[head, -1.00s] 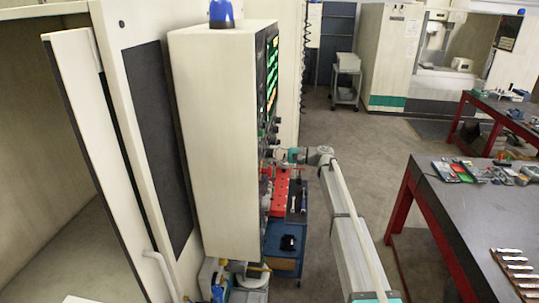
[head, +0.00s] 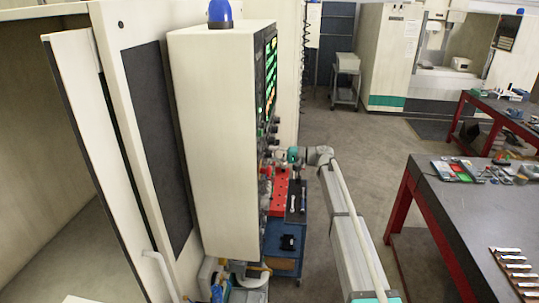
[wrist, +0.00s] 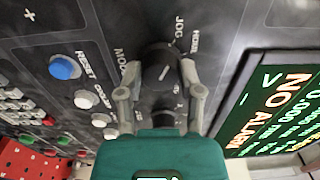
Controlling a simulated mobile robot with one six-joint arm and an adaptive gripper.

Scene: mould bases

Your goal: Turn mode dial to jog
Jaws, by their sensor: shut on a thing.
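The mode dial (wrist: 160,62) is a dark round knob on the control panel, in the upper middle of the wrist view. A short pale mark on its face slants up and right, roughly towards the JOG lettering (wrist: 180,32). My gripper (wrist: 160,74) has one finger on each side of the dial and is shut on it. In the head view my gripper (head: 279,155) is at the panel's right-hand face. The dial cannot be made out there, as the panel is seen nearly edge-on.
A blue button (wrist: 64,67) and white buttons sit left of the dial in the wrist view. A lit screen (wrist: 275,105) is at right. In the head view, a blue cart (head: 286,258) stands below my arm, and a dark-topped table (head: 460,215) stands at right.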

